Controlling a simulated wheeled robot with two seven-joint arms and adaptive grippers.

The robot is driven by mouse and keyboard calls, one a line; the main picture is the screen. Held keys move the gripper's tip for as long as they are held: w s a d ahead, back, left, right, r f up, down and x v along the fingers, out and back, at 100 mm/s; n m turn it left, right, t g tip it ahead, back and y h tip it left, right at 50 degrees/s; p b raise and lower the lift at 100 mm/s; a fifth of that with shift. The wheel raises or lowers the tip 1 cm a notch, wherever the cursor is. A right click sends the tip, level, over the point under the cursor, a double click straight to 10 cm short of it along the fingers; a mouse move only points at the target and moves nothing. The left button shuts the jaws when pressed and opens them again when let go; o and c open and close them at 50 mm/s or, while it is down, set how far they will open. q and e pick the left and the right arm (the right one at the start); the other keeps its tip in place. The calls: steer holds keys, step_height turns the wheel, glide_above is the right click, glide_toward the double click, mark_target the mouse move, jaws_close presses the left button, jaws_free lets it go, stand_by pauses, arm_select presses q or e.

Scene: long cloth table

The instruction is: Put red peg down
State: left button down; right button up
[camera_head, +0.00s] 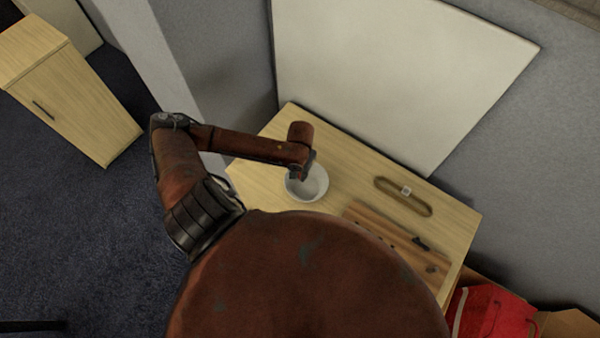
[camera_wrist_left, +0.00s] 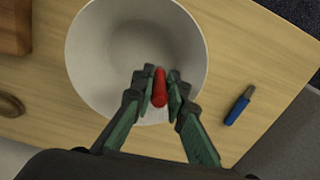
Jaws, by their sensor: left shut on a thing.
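My left gripper (camera_wrist_left: 158,92) is shut on the red peg (camera_wrist_left: 160,88) in the left wrist view. The peg is held between the two fingertips, over the white bowl (camera_wrist_left: 95,50). The wrist view does not show clearly how high the peg is above the bowl's bottom. In the head view my left arm reaches from the left, and its gripper (camera_head: 301,174) is at the white bowl (camera_head: 318,190). The peg is hidden there. My right gripper is not in view.
A blue marker-like object (camera_wrist_left: 238,107) lies beside the bowl. In the head view, a wooden board (camera_head: 380,222) with a dark item and an oval tray (camera_head: 384,184) with a small white piece lie right of the bowl on the table (camera_head: 343,160). A white panel (camera_head: 390,70) stands behind.

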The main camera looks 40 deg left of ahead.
arm_select(q)
steer(key=c, duration=1.9)
jaws_free()
steer(key=shift+c, duration=0.2)
step_height(320, 180, up, 13)
steer(key=shift+p, duration=0.35)
steer(key=shift+r, duration=0.1)
